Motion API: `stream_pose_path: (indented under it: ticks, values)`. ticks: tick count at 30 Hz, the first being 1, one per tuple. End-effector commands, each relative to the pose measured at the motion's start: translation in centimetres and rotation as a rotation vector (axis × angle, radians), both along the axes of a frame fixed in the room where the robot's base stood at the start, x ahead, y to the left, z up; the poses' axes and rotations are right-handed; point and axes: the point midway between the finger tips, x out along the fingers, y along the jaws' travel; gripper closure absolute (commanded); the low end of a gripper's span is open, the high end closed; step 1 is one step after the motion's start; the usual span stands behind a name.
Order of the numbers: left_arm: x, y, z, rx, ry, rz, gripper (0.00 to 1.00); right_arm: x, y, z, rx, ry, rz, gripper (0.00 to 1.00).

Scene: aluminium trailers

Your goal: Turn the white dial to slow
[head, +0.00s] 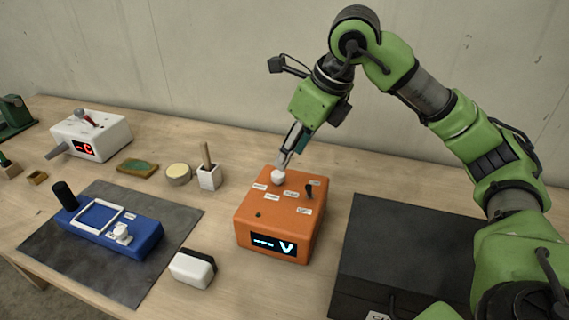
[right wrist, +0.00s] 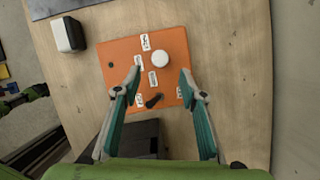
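The white dial (head: 278,177) is a round knob on top of the orange box (head: 265,228), near its back left corner. Small white labels lie around it, too small to read. The box front has a lit display (head: 272,244) with a large V-like mark. My right gripper (head: 284,162) comes down just above and behind the dial in the head view. In the right wrist view my right gripper (right wrist: 161,76) is open, with the dial (right wrist: 161,59) beyond the gap between its fingertips and nothing held.
A black lever (head: 309,191) stands on the box's right side. A white block with a black top (head: 190,270) lies left of it, and a blue device (head: 110,232) on a dark mat farther left. A cup with a wooden handle (head: 208,177) stands behind.

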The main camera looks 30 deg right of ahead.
Motion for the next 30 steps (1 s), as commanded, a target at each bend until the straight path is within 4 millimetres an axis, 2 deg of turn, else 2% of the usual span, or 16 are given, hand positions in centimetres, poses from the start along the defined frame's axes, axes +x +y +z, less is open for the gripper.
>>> stream_pose_path:
  ticks: [3,9,30]
  values:
    - [0.0,0.0,0.0,0.0,0.0,0.0,1.0,-0.7,-0.4,2.3,0.001,-0.004,0.0,0.62]
    - [0.0,-0.1,0.0,-0.001,-0.001,0.0,1.0,-1.6,-0.8,4.5,0.001,-0.002,-0.001,0.62]
    - [0.2,-0.2,0.0,-0.002,-0.002,0.0,1.0,-1.8,-0.9,4.9,0.0,0.001,0.0,0.62]
